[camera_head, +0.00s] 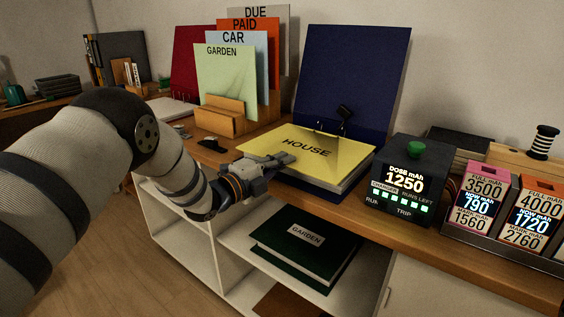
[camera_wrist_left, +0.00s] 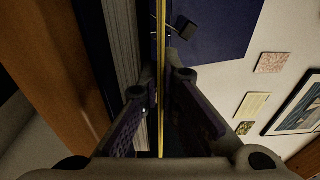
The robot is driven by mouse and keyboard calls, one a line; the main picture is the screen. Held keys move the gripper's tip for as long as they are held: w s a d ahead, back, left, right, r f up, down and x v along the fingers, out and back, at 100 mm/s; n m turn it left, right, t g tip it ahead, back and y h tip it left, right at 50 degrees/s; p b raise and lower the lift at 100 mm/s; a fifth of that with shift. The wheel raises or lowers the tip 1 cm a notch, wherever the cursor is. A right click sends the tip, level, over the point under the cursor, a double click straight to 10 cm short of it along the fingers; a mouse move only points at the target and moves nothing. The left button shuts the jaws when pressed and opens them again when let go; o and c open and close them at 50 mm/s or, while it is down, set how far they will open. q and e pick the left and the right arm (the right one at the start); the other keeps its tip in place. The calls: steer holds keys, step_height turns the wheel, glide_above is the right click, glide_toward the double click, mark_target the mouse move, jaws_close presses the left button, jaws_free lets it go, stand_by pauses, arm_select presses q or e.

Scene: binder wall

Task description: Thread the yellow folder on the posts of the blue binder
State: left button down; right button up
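The yellow folder (camera_head: 300,146), marked HOUSE, lies over the page stack of the open blue binder (camera_head: 350,75), whose cover leans on the wall. Black hardware (camera_head: 345,113) stands at the folder's back edge; I cannot tell whether the folder is around the posts. My left gripper (camera_head: 283,160) is at the folder's front left edge. My right gripper is not in view.
A black box reading 1250 (camera_head: 402,180) with a green knob stands right of the binder. Lit counters (camera_head: 480,200) stand farther right. Labelled folders in a wooden rack (camera_head: 215,122) stand left. A dark green GARDEN binder (camera_head: 305,245) lies on the shelf below.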

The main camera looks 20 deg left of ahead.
arm_select(q)
steer(key=shift+f, duration=0.15)
steer(key=c, duration=1.7)
jaws_free()
steer(key=shift+f, duration=0.2)
steer(key=v, duration=1.2)
steer(key=shift+r, duration=0.25)
